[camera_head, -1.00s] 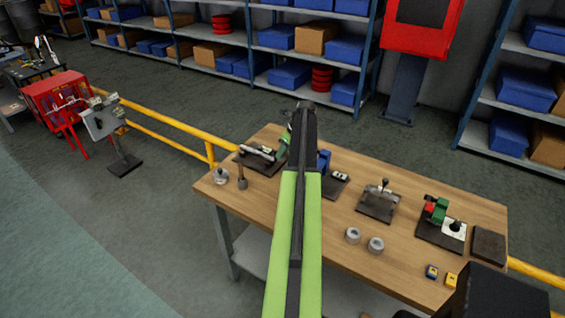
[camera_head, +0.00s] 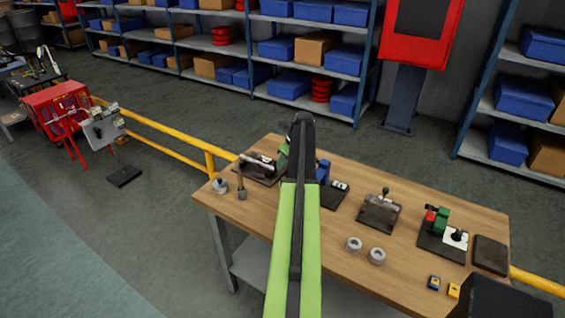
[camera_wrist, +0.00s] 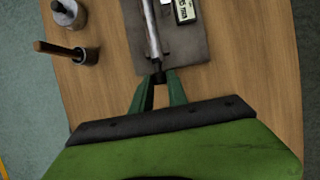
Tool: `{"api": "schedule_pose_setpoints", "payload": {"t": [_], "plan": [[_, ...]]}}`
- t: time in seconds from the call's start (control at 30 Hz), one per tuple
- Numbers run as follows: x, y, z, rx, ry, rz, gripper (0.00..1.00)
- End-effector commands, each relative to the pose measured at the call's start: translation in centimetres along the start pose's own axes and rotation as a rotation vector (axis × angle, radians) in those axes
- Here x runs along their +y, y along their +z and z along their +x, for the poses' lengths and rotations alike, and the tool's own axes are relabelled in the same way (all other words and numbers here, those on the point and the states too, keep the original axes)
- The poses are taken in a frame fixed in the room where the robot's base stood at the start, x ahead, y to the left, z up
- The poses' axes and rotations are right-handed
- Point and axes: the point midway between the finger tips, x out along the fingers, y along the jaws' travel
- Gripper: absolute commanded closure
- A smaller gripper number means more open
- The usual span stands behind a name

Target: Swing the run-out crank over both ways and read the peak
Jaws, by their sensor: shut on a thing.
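In the wrist view, a grey rod (camera_wrist: 152,32) runs over a dark base plate (camera_wrist: 195,48), with a small display (camera_wrist: 185,11) beside it. The display's figures are too small and cut off to read. My gripper (camera_wrist: 158,80) is shut on the dark near end of the rod, which looks like the crank's handle. In the head view, the fixture (camera_head: 257,169) stands at the left end of the bench, partly hidden by my arm. My gripper's fingers are hidden there.
On the wooden bench (camera_head: 300,235), a wooden-handled tool (camera_head: 241,187) and a small round pot (camera_head: 220,186) stand left of the fixture. Other fixtures (camera_head: 380,211) and two grey rings (camera_head: 354,244) sit to the right. A yellow rail (camera_head: 165,142) runs behind.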

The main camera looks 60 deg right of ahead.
Motion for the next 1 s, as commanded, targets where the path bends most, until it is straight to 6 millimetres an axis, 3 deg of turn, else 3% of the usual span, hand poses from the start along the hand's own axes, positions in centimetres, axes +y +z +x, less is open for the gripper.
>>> {"api": "schedule_pose_setpoints", "payload": {"t": [0.37, 1.0], "plan": [[1.9, -0.3, 0.4, 0.000, -0.174, -0.073, 1.00], [5.2, -1.4, 2.9, 0.001, -0.733, -0.305, 1.00]]}}
